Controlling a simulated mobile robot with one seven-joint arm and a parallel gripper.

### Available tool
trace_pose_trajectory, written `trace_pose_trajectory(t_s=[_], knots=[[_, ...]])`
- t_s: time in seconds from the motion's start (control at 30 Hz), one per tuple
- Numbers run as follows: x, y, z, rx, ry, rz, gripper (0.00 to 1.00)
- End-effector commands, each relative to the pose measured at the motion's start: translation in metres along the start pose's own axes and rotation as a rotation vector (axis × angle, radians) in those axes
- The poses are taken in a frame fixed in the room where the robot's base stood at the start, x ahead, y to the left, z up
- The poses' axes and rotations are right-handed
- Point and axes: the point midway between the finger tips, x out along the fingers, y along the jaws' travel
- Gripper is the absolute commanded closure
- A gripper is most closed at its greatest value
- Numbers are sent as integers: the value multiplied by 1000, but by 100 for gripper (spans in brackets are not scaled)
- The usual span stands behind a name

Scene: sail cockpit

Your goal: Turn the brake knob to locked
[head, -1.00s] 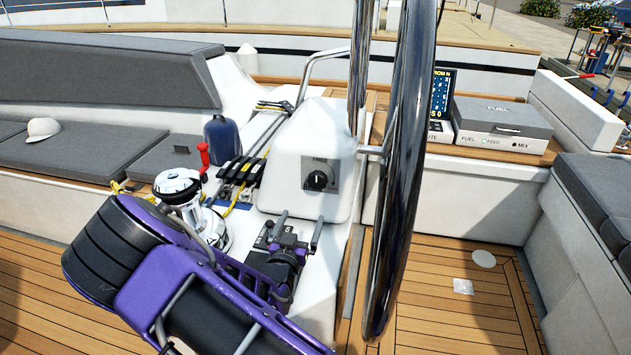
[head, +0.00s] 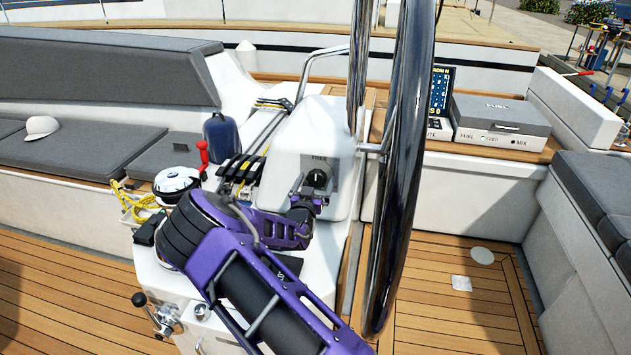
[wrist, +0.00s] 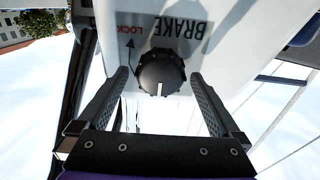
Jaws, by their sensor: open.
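The brake knob (head: 317,177) is a black round knob on the front of the white pedestal, under the word FREE. In the wrist view the knob (wrist: 162,72) shows a ribbed edge and a white pointer line toward the picture's bottom. The label (wrist: 183,34) appears upside down there, with BRAKE, a red LOCK and an arrow. My gripper (head: 311,187) is at the knob. In the wrist view my gripper (wrist: 160,76) is open, one finger on each side of the knob, with visible gaps. FREE is hidden in the wrist view.
A large steel wheel (head: 397,180) stands just right of the pedestal (head: 290,135). A winch (head: 176,182) with a red handle, a blue jug (head: 221,137) and rope clutches (head: 243,168) are to the left. A grey-lidded fuel box (head: 502,118) sits at the back right.

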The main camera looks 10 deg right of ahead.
Motion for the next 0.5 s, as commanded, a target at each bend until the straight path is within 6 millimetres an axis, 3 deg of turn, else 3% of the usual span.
trace_pose_trajectory(t_s=[0.3,0.5], knots=[[2,0,0,0,0,0,2],[2,0,0,0,0,0,38]])
